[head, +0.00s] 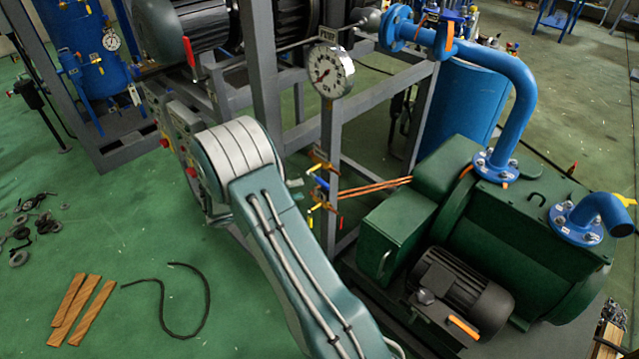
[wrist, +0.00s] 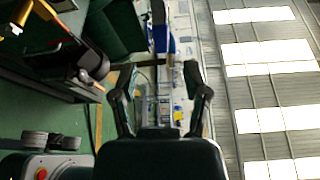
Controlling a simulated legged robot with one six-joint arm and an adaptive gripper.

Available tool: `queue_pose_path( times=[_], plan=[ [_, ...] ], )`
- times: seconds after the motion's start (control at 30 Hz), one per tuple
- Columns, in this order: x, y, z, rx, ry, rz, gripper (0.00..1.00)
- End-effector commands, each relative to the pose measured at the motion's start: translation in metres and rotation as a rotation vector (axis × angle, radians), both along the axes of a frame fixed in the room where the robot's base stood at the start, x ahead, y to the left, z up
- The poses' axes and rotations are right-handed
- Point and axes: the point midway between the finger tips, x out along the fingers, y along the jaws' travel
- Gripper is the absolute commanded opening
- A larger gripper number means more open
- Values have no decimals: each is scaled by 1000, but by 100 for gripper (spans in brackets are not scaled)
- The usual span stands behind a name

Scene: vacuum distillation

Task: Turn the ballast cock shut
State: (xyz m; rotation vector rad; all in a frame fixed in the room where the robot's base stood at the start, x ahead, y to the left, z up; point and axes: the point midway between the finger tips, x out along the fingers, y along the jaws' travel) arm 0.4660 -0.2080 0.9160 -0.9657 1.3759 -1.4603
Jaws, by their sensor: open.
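The green pump (head: 480,230) stands at the right in the head view, with a black motor (head: 465,290) at its front. Small cocks with coloured handles (head: 320,183) sit on the grey frame post left of it; copper lines run from there toward the pump. An orange lever (head: 463,327) shows by the motor. I cannot tell which of these is the ballast cock. My gripper (wrist: 160,95) is open and empty in the wrist view, its two dark fingers apart. It is outside the head view. An orange-yellow part (wrist: 14,18) shows at the wrist view's upper left, away from the fingers.
A round gauge (head: 328,71) stands on the post. Blue pipes (head: 515,100) rise from the pump. Wood strips (head: 82,308) and a black hose (head: 185,300) lie on the green floor at left. Bright windows (wrist: 265,55) fill the wrist view's right.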

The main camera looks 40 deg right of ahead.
Motion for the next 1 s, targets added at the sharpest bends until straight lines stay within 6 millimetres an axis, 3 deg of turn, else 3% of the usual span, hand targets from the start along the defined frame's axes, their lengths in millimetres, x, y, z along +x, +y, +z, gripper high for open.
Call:
queue_pose_path(
  times=[0.1, 0.33, 0.73, 0.77, 0.8, 0.9, 1.0],
  plan=[
    [-8, -23, -1, 0, 0, -5, 60],
    [-19, -56, -2, 1, -1, -3, 60],
    [-22, -67, -2, 1, -3, 0, 60],
    [-22, -67, -2, 1, -3, -1, 56],
    [-22, -67, -2, 1, -3, 0, 38],
    [-22, -66, -2, 1, -3, -1, 0],
    [-22, -66, -2, 1, -3, -1, 0]
  ],
)
